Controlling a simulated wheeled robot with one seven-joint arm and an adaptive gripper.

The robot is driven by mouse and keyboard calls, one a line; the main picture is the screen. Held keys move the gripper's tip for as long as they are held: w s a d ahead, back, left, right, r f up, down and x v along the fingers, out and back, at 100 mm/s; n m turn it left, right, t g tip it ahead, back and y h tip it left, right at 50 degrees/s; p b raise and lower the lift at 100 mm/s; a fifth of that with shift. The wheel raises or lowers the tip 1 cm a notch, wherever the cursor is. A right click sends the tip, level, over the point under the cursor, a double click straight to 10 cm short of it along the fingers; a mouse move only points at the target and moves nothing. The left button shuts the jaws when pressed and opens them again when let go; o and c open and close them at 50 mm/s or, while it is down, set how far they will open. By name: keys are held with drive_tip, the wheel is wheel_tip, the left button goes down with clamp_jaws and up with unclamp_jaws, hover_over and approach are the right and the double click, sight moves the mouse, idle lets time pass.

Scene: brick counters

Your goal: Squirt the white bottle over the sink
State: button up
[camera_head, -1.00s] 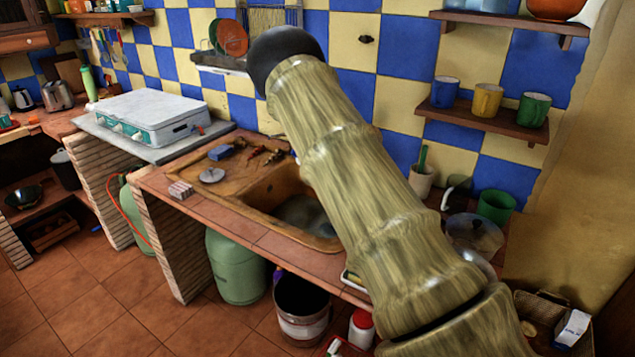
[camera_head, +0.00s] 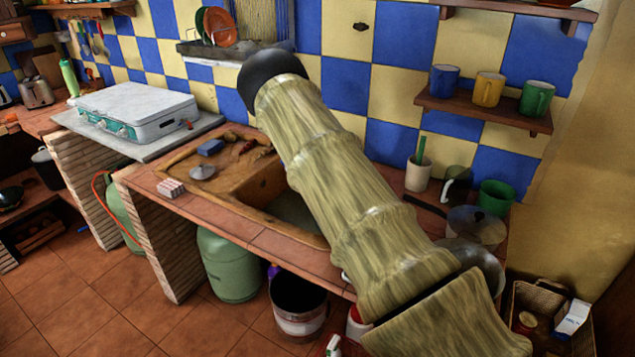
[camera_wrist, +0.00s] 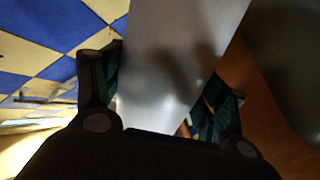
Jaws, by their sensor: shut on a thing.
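In the wrist view my gripper (camera_wrist: 165,75) is shut on a smooth pale grey-white object, which looks like the white bottle (camera_wrist: 175,60). Only part of its body shows; its top and nozzle cannot be made out. In the head view my gripper and the bottle are hidden behind my arm. The sink (camera_head: 245,213) is a worn brown basin set in the tiled counter. My arm crosses in front of its right part. Whether the bottle is over the basin cannot be told.
A white-topped stove (camera_head: 135,105) stands left of the sink. A sponge-like block (camera_head: 170,187) lies on the counter edge. Mugs (camera_head: 488,90) sit on a wall shelf at right. A lidded pan (camera_head: 476,228) is on the right counter. A bucket (camera_head: 298,305) and green gas cylinder (camera_head: 230,265) stand below.

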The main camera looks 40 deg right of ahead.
drive_tip(key=shift+s+d+r+n, duration=0.25)
drive_tip(key=shift+d+n, duration=0.05)
drive_tip(key=s+d+n, duration=0.1)
drive_tip(key=d+n, duration=0.1)
drive_tip(key=s+d+n, duration=0.1)
drive_tip(key=d+n, duration=0.1)
drive_tip(key=s+d+r+n, duration=0.1)
drive_tip(key=d+n, duration=0.2)
wheel_tip(320, 180, up, 3)
drive_tip(key=n+p, duration=0.1)
drive_tip(key=n, duration=0.2)
drive_tip(key=shift+w+a+n, duration=0.1)
drive_tip(key=shift+n, duration=0.3)
drive_tip(key=shift+a+n+b, duration=0.3)
drive_tip(key=shift+n, duration=0.1)
drive_tip(key=shift+w+a+r+n+b, duration=0.25)
drive_tip(key=shift+r+n+b, duration=0.1)
drive_tip(key=shift+n, duration=0.25)
drive_tip(key=shift+w+a+r+n+b, duration=0.1)
drive_tip(key=shift+a+r+n+b, duration=0.2)
drive_tip(key=shift+n, duration=0.3)
drive_tip(key=shift+w+a+r+n, duration=0.2)
drive_tip(key=shift+a+r+n, duration=0.3)
drive_tip(key=shift+r+n, duration=0.4)
drive_tip(key=shift+r, duration=0.1)
